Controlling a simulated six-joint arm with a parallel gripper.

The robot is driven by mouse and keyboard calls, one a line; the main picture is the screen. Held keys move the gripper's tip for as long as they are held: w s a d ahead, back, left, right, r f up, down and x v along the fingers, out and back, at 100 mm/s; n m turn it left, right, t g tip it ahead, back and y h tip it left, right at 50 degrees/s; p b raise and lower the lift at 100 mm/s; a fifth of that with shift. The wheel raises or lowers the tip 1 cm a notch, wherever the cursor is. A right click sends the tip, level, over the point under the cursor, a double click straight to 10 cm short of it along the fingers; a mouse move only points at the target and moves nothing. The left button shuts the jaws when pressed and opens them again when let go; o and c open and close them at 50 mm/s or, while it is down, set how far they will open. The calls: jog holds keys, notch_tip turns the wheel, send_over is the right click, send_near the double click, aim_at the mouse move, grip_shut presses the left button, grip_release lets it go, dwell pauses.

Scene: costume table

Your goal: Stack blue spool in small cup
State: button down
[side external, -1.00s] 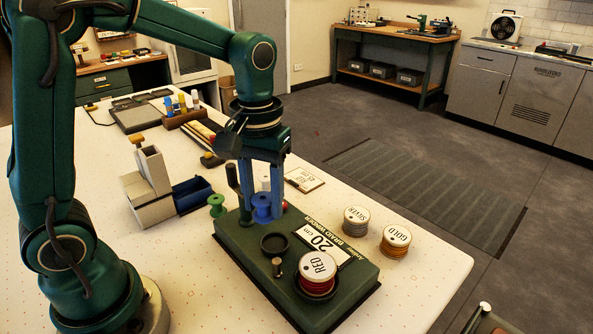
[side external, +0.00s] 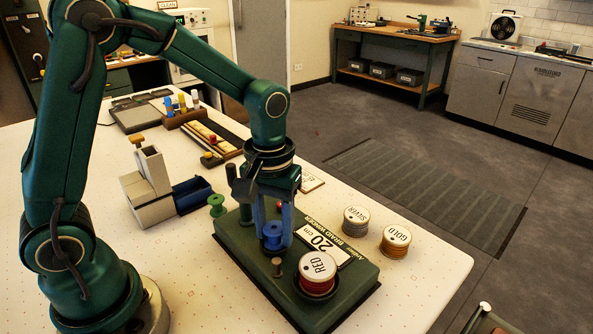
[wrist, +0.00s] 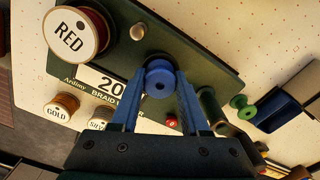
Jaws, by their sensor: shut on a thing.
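The blue spool (side external: 272,232) is between the blue fingers of my gripper (side external: 274,240), which is shut on it. It is upright above the small dark cup on the green braid winder board (side external: 350,286). The spool and fingers hide most of the cup, so I cannot tell whether the spool touches it. In the wrist view the spool (wrist: 160,80) shows end-on between the fingertips (wrist: 160,92), with a dark rim just behind it.
The red spool (side external: 317,268) sits in the larger cup on the board, with a short metal post (side external: 277,268) beside it. Silver (side external: 356,220) and gold (side external: 396,240) spools stand right of the board. A green spool (side external: 216,205) and a blue bin (side external: 192,194) are left.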

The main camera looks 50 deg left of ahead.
jog(key=shift+c, duration=2)
grip_release()
jog(key=shift+f, duration=0.1)
notch_tip(320, 180, up, 11)
jog(key=m+t, duration=0.2)
jog(key=t, duration=0.1)
send_near(275, 227)
notch_tip(275, 227, up, 3)
jog(key=s, duration=0.3)
jog(key=shift+s+a+f+m+t, duration=0.2)
jog(key=shift+s+f+m+t, duration=0.3)
jog(key=shift+s, duration=0.3)
jog(key=shift+s+a+f+m+t, duration=0.15)
jog(key=shift+s+f+m+t, duration=0.2)
jog(key=shift+s+f+m, duration=0.35)
jog(key=shift+s+a+f+m+t, duration=0.2)
jog(key=shift+s+f+m+t, duration=0.25)
jog(key=shift+s, duration=0.45)
